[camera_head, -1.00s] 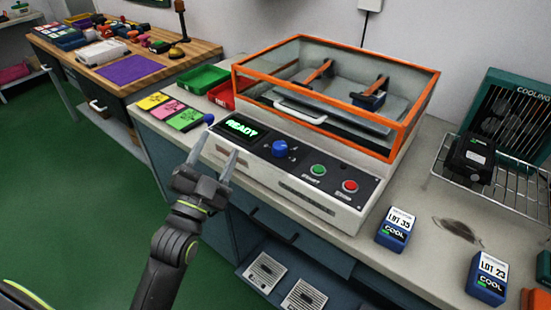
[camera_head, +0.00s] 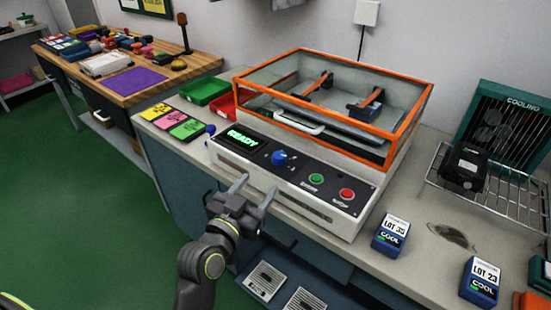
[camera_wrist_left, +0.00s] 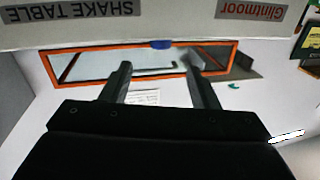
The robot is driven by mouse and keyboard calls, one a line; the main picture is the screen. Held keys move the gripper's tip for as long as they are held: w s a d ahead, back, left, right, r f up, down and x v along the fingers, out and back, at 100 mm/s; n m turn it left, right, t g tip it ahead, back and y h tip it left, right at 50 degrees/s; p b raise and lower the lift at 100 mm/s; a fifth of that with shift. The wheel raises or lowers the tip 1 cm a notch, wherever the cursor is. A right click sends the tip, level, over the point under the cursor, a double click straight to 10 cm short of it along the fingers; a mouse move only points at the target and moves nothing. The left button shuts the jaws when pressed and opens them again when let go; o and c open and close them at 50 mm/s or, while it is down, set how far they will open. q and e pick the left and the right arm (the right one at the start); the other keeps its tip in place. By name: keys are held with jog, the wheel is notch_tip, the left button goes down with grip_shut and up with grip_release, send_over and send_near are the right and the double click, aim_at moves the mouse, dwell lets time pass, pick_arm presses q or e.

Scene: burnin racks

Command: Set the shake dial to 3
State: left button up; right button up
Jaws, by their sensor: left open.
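The shake table (camera_head: 300,208) stands on the bench with an orange-framed clear lid over its platform. The blue shake dial (camera_head: 278,157) is on its dark front panel, between the lit READY display (camera_head: 241,139) and the green button (camera_head: 316,179). A red button (camera_head: 347,194) is further right. My left gripper (camera_head: 256,185) is open and empty in front of the panel, below and left of the dial, apart from it. In the left wrist view the open fingers (camera_wrist_left: 158,80) show, with a bit of the blue dial (camera_wrist_left: 161,44) beyond them. My right gripper is not in view.
Blue lot boxes (camera_head: 390,234) stand on the bench right of the shake table. A wire rack (camera_head: 495,190) holds a black unit near the cooling fan. Green (camera_head: 204,88) and red bins sit at the left, beside coloured cards (camera_head: 172,121).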

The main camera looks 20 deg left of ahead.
aim_at(274, 160)
pick_arm(q)
jog(key=w, duration=0.3)
jog(key=w+d+p, duration=0.1)
jog(key=w, duration=0.6)
jog(key=shift+d, duration=0.2)
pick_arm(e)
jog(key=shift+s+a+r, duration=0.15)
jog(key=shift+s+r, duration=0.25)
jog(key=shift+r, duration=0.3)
pick_arm(q)
jog(key=shift+c, duration=0.2)
